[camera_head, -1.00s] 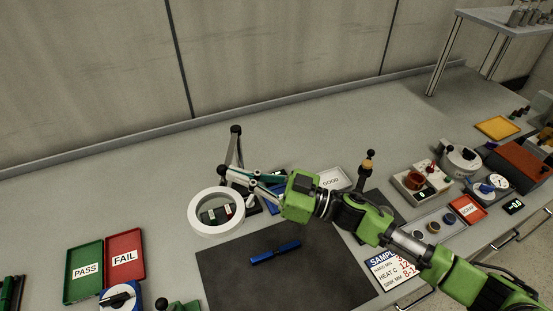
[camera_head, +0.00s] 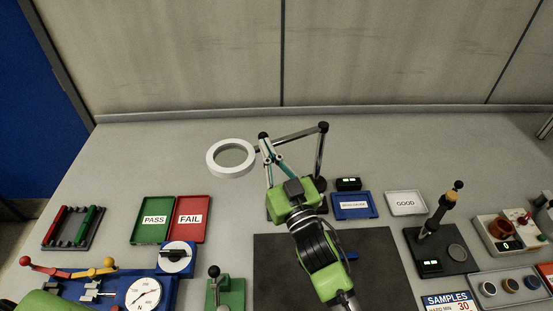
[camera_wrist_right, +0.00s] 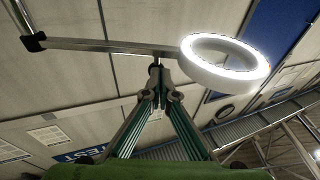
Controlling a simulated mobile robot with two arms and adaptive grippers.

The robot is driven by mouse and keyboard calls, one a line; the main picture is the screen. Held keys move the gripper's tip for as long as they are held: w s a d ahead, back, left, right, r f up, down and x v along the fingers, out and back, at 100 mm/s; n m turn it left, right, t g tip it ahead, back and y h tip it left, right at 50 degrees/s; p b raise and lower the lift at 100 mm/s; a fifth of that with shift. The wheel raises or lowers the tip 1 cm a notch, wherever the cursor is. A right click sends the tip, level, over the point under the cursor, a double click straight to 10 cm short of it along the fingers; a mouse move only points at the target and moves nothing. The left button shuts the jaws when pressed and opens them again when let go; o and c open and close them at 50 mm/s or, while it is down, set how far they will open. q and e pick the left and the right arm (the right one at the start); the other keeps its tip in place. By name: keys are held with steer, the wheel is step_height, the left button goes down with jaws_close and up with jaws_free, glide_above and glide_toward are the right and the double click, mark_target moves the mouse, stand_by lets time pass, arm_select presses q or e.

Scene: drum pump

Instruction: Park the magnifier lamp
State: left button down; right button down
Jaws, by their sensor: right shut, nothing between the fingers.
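The magnifier lamp's white ring (camera_head: 229,172) hangs over the bare grey bench, left of its dark post (camera_head: 321,150). Its arm (camera_head: 290,137) runs left from the post top to the ring. In the right wrist view the ring (camera_wrist_right: 222,80) is lit, to the right of my fingers. My right gripper (camera_head: 265,143) is shut and empty, its tips close beside the lamp arm near the ring; I cannot tell whether they touch. In the right wrist view the fingers (camera_wrist_right: 157,80) meet just below the arm. My left gripper is not in view.
Green PASS (camera_head: 153,234) and red FAIL (camera_head: 194,235) trays lie front left of the ring. A blue tray (camera_head: 353,214) and white GOOD tray (camera_head: 406,211) stand right of my gripper. A dark mat (camera_head: 385,270) lies in front. The bench behind the lamp is clear.

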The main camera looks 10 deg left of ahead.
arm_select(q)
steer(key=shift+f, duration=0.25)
arm_select(e)
steer(key=shift+w+a+r, duration=0.15)
steer(key=shift+w+a, duration=0.2)
steer(key=shift+a, duration=0.2)
steer(key=shift+r, duration=0.2)
